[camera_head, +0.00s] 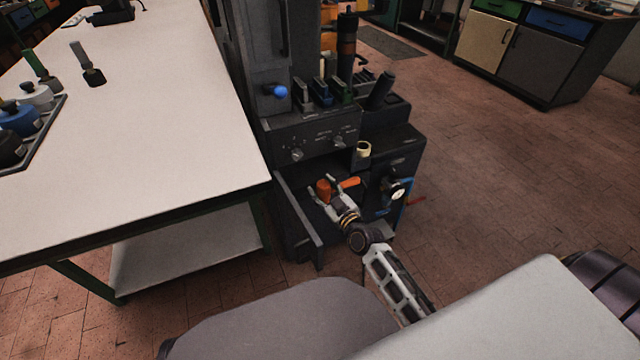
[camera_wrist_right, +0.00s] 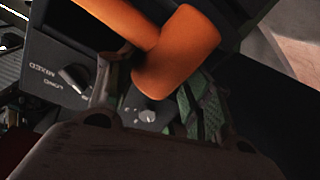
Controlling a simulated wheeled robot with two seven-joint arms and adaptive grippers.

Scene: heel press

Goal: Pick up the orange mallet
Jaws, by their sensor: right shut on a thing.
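The orange mallet (camera_head: 349,183) is at the front of the dark press machine, between the fingers of my right gripper (camera_head: 322,192). In the right wrist view the mallet's orange head (camera_wrist_right: 178,52) fills the upper middle, with its orange handle running to the upper left. My right gripper (camera_wrist_right: 160,95) is shut on the mallet, one finger on each side of the head. Whether the mallet touches a surface of the machine is hidden. My left gripper is not in view.
The dark press machine (camera_head: 300,130) has knobs, a gauge (camera_head: 397,190) and slots with several tools. A long white table (camera_head: 150,110) stands at the left, with a tray of bottles (camera_head: 45,130) and brushes. Open brick floor (camera_head: 500,170) lies at the right.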

